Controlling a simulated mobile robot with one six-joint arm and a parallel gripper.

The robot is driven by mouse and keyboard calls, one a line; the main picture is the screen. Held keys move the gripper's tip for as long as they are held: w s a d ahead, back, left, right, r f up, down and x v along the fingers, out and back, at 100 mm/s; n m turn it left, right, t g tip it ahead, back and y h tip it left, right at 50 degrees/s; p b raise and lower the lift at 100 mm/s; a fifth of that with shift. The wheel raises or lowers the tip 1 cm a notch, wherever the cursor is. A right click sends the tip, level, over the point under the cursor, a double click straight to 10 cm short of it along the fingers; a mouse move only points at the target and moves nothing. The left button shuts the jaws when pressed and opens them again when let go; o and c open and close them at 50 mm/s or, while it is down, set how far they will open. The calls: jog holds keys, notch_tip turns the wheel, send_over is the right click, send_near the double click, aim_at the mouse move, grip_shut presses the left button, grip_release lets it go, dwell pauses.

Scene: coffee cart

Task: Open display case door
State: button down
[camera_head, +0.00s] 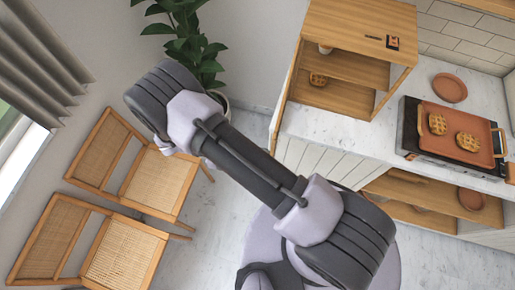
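The wooden display case (361,27) stands on the marble counter at the upper middle right. Its shelves show through the side facing me, with a waffle-like pastry (318,79) and a small pale item (325,49) inside. A thin wooden edge runs down the case's left side; I cannot tell whether it is the door seen edge-on or a fixed side, nor whether the door is open or shut. A small dark bar and an orange-and-black tag lie on its top. My arm crosses the middle of the view, left of and below the case. My gripper's fingers do not show.
An orange tray (458,131) with two waffles sits on a dark appliance on the counter (350,126), near a terracotta plate (450,88). Open shelves (425,193) lie below. Two cane chairs (126,254) stand at left, a potted plant (187,43) at the back.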

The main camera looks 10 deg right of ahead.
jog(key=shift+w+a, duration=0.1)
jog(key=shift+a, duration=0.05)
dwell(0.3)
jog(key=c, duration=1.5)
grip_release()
